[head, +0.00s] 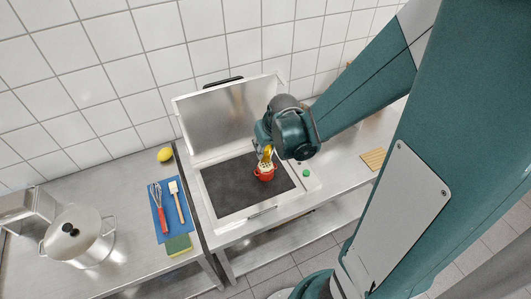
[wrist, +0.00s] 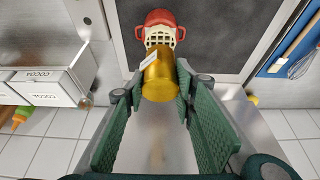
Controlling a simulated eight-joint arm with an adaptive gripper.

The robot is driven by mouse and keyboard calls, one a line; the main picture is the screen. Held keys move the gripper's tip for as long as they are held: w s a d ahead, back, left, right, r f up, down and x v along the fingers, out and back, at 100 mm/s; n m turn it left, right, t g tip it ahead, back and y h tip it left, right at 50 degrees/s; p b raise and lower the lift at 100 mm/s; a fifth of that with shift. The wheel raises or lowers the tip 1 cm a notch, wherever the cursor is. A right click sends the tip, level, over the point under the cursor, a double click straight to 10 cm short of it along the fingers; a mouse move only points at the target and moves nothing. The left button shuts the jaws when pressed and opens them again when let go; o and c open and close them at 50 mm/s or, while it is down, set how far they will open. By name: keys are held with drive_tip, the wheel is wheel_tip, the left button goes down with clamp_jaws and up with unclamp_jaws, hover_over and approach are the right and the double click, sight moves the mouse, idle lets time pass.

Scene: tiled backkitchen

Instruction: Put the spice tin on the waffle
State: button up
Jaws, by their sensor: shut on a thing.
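The spice tin (wrist: 162,80) is a gold cylinder with a white label, between my gripper's green fingers in the wrist view. My gripper (head: 267,148) is shut on it; in the head view the tin (head: 266,155) shows as a small yellow patch under the gripper. The waffle (wrist: 157,36) is cream with a grid pattern and lies at a small red two-handled pot (wrist: 160,17). The tin overlaps the waffle's near edge in the wrist view; I cannot tell whether they touch. In the head view the waffle (head: 265,166) is just below the tin, atop the red pot (head: 265,176).
The pot stands on a dark griddle plate (head: 225,190) with a raised metal lid (head: 225,115) behind. To the left are a blue mat (head: 161,217) with utensils, a sponge (head: 179,245), a lemon (head: 165,154) and a large steel pot (head: 80,240). A wooden board (head: 374,158) lies right.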

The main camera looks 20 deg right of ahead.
sight(266, 153)
drive_tip(key=shift+f, duration=1.55)
drive_tip(key=shift+f+b, duration=0.15)
drive_tip(key=shift+b, duration=0.15)
drive_tip(key=o, duration=0.9)
drive_tip(key=shift+r, duration=0.25)
drive_tip(key=shift+p+v, duration=0.85)
drive_tip(key=shift+v, duration=5.05)
drive_tip(key=shift+s, duration=0.1)
drive_tip(key=shift+r, duration=0.1)
